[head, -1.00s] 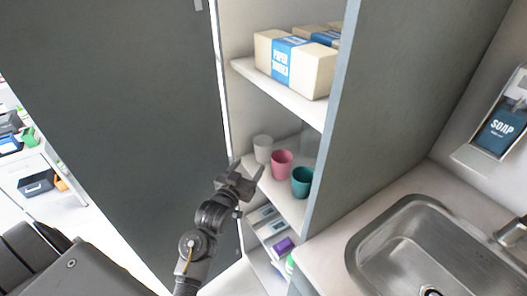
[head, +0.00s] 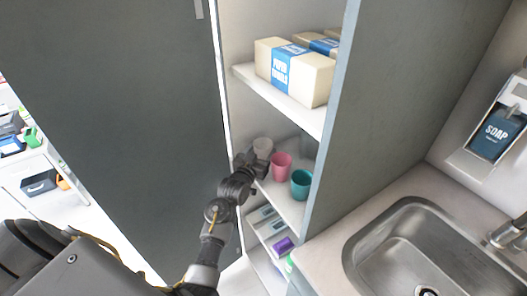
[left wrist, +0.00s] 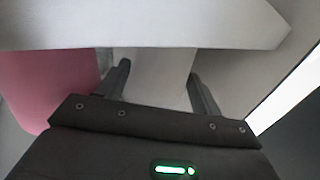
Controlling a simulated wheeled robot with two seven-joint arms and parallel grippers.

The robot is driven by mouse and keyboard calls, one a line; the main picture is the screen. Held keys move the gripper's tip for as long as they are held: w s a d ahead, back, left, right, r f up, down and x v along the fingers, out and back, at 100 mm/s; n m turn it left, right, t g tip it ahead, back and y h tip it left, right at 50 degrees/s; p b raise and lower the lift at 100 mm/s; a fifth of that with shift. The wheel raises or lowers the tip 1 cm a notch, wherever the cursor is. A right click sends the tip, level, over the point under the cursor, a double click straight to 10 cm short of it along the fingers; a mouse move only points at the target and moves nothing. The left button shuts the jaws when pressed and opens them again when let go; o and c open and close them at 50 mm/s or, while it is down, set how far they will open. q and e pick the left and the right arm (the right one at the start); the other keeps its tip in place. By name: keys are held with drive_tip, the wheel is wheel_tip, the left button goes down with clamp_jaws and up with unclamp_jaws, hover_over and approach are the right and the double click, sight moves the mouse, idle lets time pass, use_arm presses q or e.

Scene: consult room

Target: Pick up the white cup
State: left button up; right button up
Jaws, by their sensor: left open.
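The white cup (head: 263,145) stands upright on the middle shelf of the cabinet, at the left end of a row of cups. My left gripper (head: 255,160) is at the cup's front, partly covering its lower part in the head view. In the left wrist view the two open fingers of the gripper (left wrist: 161,85) point at the white cup (left wrist: 150,75), which lies between them. I cannot tell whether they touch it. My right gripper does not show.
A pink cup (head: 281,167) stands close right of the white cup, then a teal cup (head: 301,184). The shelf above (head: 282,96) holds boxes. A dark door (head: 120,120) is at left; a sink (head: 410,250) is at right.

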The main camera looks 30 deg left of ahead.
use_arm(q)
drive_tip(key=shift+w, duration=0.25)
drive_tip(key=c, duration=0.6)
